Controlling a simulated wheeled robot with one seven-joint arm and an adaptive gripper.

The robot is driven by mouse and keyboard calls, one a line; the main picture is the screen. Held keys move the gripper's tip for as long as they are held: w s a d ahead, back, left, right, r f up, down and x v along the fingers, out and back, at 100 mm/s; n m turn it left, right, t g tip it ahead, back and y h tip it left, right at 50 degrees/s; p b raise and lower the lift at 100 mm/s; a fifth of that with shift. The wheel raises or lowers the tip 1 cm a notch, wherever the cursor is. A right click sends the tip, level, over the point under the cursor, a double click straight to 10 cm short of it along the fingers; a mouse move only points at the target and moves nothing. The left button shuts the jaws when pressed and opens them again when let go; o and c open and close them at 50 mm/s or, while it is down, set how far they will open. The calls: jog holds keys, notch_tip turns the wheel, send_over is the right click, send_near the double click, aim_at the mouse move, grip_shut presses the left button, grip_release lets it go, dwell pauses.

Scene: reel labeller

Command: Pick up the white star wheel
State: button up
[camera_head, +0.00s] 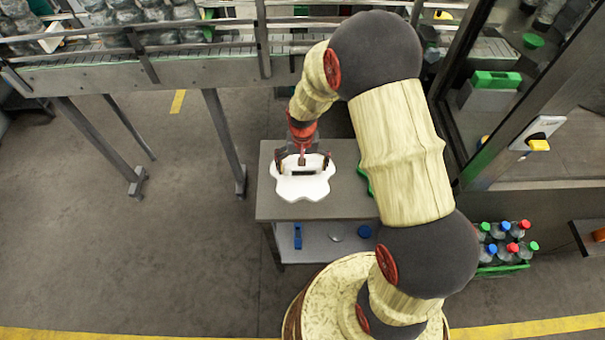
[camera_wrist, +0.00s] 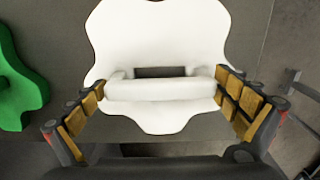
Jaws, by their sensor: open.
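The white star wheel (camera_head: 302,187) lies flat on a grey table (camera_head: 270,208) in the head view. In the wrist view the white star wheel (camera_wrist: 160,50) fills the upper middle, with a raised white bar handle (camera_wrist: 160,89) across it. My gripper (camera_head: 302,165) is over the wheel's far part. In the wrist view my gripper (camera_wrist: 160,100) is open, with one padded finger at each end of the bar handle. I cannot tell whether the fingers touch the handle.
A green star-shaped part (camera_wrist: 18,85) lies left of the wheel in the wrist view. Small items, including a blue one (camera_head: 298,236), lie on the table's lower shelf. A conveyor (camera_head: 190,65) runs behind. A green crate of bottles (camera_head: 505,265) stands at right.

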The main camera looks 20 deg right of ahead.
jog(key=c, duration=0.3)
jog(key=c, duration=1)
